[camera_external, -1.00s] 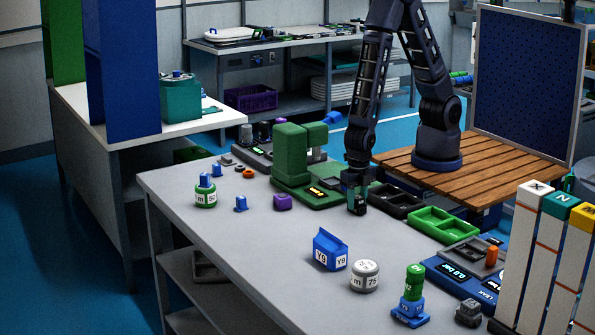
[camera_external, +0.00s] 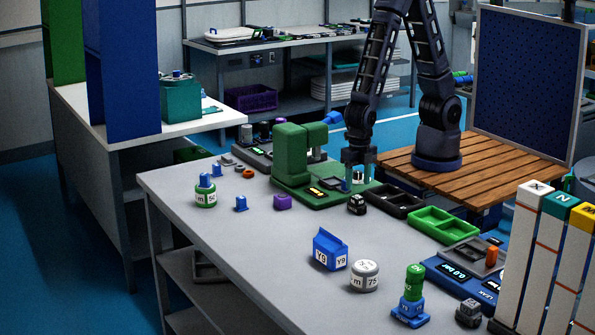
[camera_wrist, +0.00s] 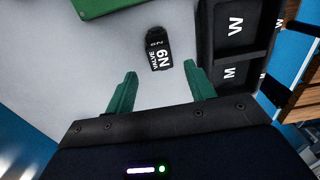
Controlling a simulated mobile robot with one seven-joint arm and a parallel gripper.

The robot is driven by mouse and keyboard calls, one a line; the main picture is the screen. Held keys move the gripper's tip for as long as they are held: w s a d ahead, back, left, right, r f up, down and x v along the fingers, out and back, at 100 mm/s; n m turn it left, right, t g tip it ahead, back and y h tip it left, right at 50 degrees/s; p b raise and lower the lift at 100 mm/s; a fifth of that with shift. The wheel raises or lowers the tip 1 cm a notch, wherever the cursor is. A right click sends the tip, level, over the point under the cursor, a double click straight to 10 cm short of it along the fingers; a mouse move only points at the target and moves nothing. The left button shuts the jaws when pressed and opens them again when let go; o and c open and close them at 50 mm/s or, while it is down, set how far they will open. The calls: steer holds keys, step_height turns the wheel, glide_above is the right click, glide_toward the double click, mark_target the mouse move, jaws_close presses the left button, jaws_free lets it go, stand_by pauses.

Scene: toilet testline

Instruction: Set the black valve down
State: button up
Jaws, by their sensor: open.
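The black valve (camera_external: 357,204) rests on the grey table in front of the green machine. In the wrist view the black valve (camera_wrist: 158,50) shows white lettering "VALVE N9" and lies beyond the fingertips, apart from them. My gripper (camera_external: 358,182) is above the valve in the external view. In the wrist view my gripper (camera_wrist: 160,78) has its two green fingers spread wide, with nothing between them.
A black tray (camera_external: 396,200) marked W and M in the wrist view lies right of the valve. A green tray (camera_external: 443,224) is beyond it. The green machine (camera_external: 300,160) stands close on the left.

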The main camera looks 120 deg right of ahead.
step_height(320, 180, up, 5)
step_height(320, 180, up, 17)
steer(key=m+t, duration=0.2)
steer(key=m, duration=0.7)
glide_above(357, 196)
steer(key=s+d, duration=0.5)
steer(key=s, duration=0.3)
steer(key=s+d+r+m+t, duration=0.1)
steer(key=s+r+m, duration=0.3)
steer(key=s, duration=0.3)
steer(key=s+d+r+m+t, duration=0.1)
steer(key=s+d+r+m, duration=0.1)
steer(key=s+r+m, duration=0.2)
steer(key=s+m, duration=0.1)
steer(key=s, duration=0.2)
steer(key=shift+d+r+t, duration=0.3)
steer(key=shift+r, duration=0.05)
